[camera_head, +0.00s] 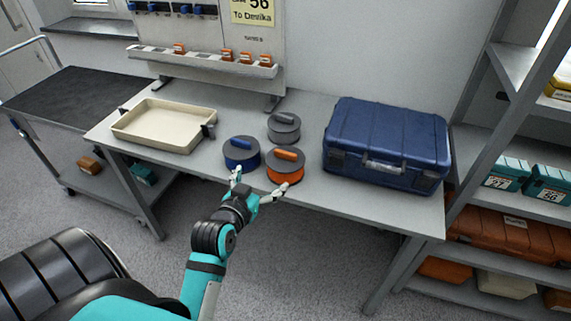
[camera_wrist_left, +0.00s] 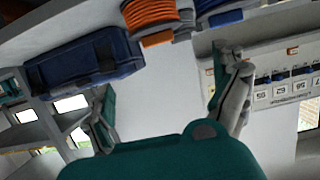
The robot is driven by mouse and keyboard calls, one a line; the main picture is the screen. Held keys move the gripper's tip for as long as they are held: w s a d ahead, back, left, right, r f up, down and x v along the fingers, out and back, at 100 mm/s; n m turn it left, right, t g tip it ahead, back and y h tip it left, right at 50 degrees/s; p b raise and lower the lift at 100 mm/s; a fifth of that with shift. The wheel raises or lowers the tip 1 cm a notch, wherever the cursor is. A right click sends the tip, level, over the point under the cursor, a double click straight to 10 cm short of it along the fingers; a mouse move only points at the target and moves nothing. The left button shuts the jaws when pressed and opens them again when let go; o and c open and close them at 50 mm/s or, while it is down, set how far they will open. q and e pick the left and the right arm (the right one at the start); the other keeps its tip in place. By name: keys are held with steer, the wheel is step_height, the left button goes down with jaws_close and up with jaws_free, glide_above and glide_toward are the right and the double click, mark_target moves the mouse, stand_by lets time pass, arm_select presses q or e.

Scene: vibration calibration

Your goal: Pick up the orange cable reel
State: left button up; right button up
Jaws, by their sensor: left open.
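The orange cable reel (camera_head: 285,170) sits on the grey table near its front edge, with a dark top and an orange handle. It also shows at the top of the left wrist view (camera_wrist_left: 155,18), cut off by the frame edge. My left gripper (camera_head: 260,184) is open and empty at the table's front edge. One finger is in front of the blue reel and the other in front of the orange reel. Whether a finger touches a reel, I cannot tell. The gripper's spread fingers also show in the left wrist view (camera_wrist_left: 168,100). My right gripper is not in view.
A blue reel (camera_head: 240,160) stands just left of the orange one, and a grey reel (camera_head: 284,132) stands behind. A blue case (camera_head: 385,140) is to the right, a beige tray (camera_head: 146,132) to the left. A shelf rack (camera_head: 480,110) stands at the right.

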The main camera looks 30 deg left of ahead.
arm_select(q)
glide_toward(285, 152)
steer(key=w, duration=0.2)
steer(key=p+x, duration=0.1)
steer(key=x, duration=0.4)
steer(key=shift+w+a+f+p, duration=0.1)
steer(key=shift+a+f+p, duration=0.15)
steer(key=shift+f+p, duration=0.2)
steer(key=shift+w+a+f, duration=0.1)
steer(key=shift+w+f, duration=0.1)
steer(key=shift+w, duration=0.2)
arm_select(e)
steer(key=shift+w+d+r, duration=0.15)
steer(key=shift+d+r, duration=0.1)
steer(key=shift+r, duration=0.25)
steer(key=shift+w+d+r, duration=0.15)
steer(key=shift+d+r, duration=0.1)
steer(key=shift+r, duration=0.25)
arm_select(q)
steer(key=shift+s, duration=0.1)
steer(key=shift+c, duration=0.9)
steer(key=c, duration=1.6)
steer(key=shift+r, duration=0.15)
steer(key=shift+c, duration=0.4)
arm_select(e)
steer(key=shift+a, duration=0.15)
